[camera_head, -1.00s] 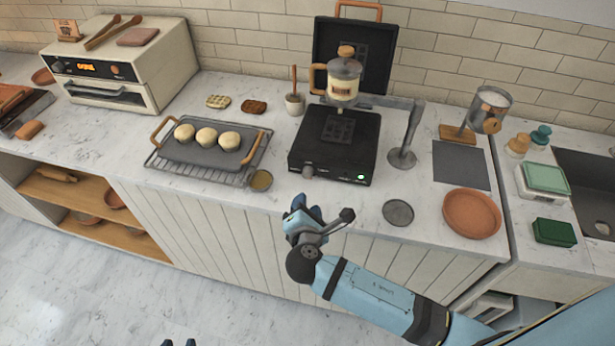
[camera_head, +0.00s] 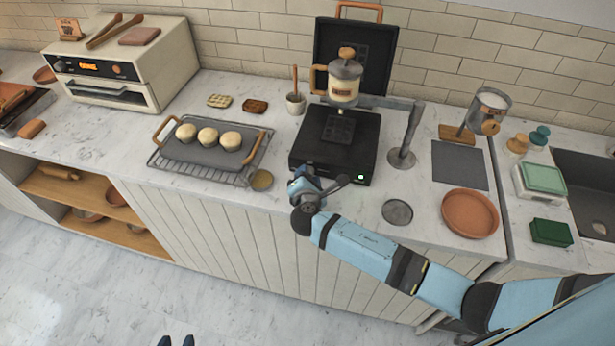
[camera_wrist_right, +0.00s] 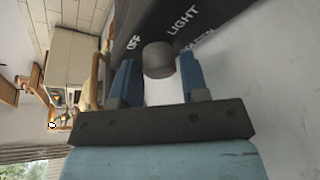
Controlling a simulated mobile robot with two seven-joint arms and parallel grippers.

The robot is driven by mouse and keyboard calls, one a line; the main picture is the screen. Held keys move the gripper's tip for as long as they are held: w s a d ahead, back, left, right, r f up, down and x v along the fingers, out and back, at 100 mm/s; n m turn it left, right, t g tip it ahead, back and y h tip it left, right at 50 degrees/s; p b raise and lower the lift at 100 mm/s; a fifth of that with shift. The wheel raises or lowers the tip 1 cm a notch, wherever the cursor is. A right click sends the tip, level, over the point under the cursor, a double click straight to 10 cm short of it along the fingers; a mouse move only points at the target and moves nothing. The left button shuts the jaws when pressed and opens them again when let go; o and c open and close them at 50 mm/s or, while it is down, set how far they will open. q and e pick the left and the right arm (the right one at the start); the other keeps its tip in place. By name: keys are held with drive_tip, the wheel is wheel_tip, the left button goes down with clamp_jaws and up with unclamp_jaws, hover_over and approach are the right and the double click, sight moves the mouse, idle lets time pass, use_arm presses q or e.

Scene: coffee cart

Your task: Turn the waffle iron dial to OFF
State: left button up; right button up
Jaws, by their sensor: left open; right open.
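The black waffle iron (camera_head: 310,148) stands on the counter with its lid (camera_head: 378,55) raised. A small light glows on its front right. In the right wrist view its grey dial (camera_wrist_right: 158,60) shows beside the printed words OFF, LIGHT and a partly hidden one. I cannot tell where the dial points. My right gripper (camera_wrist_right: 158,75) is open, its blue fingers on either side of the dial with visible gaps. In the head view my right gripper (camera_head: 303,181) hides the dial at the iron's front left. My left gripper (camera_head: 175,341) is barely visible at the bottom edge, open.
A wire rack (camera_head: 157,162) with a grey tray of round buns stands left of the iron. A batter dispenser (camera_head: 344,82) hangs over it from a stand (camera_head: 402,157). A small cup (camera_head: 261,180) and a grey disc (camera_head: 397,212) lie nearby.

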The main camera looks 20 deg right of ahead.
drive_tip(key=c, duration=0.6)
drive_tip(key=shift+r+n+p, duration=0.25)
drive_tip(key=shift+n+p, duration=0.05)
drive_tip(key=shift+p, duration=0.5)
drive_tip(key=shift+c, duration=0.2)
drive_tip(key=n+g+h+p, duration=0.1)
drive_tip(key=p, duration=0.1)
drive_tip(key=shift+a+p, duration=0.1)
drive_tip(key=shift+p, duration=0.25)
drive_tip(key=shift+n, duration=0.4)
drive_tip(key=shift+f+n+p, duration=0.1)
drive_tip(key=shift+n+p, duration=0.2)
drive_tip(key=shift+w+f+n+g+h, duration=0.1)
drive_tip(key=shift+n+g+h, duration=0.3)
drive_tip(key=shift+n+h, duration=0.15)
drive_tip(key=shift+n, duration=0.35)
use_arm(q)
drive_tip(key=shift+n, duration=0.3)
drive_tip(key=r, duration=0.4)
drive_tip(key=shift+w+a, duration=0.15)
drive_tip(key=shift+a, duration=0.15)
